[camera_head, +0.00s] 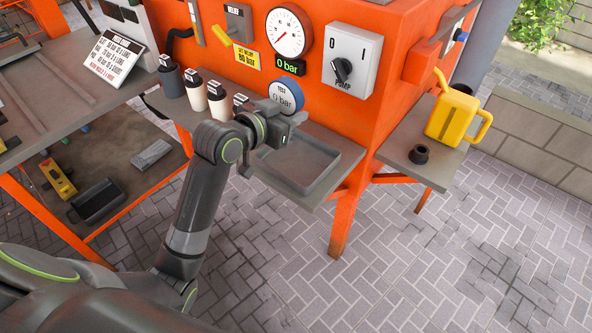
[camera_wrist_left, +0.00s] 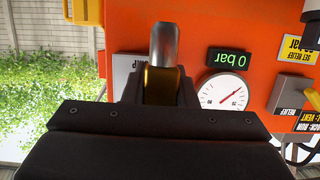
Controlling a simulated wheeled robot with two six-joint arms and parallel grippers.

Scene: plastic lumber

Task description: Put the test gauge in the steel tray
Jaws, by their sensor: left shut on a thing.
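My left gripper (camera_head: 284,120) is just below the dial and is shut on the gauge. In the left wrist view, a silver and brass cylindrical part (camera_wrist_left: 163,62) stands up from between the jaws; the dial face does not show there. The fingertips are mostly hidden by the gripper body. The steel tray (camera_head: 318,186) is a shallow grey tray on the shelf, below and to the right of the gripper. It looks empty. My right gripper is out of view.
A pressure dial (camera_head: 289,33) and a pump switch (camera_head: 349,60) are on the machine above.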

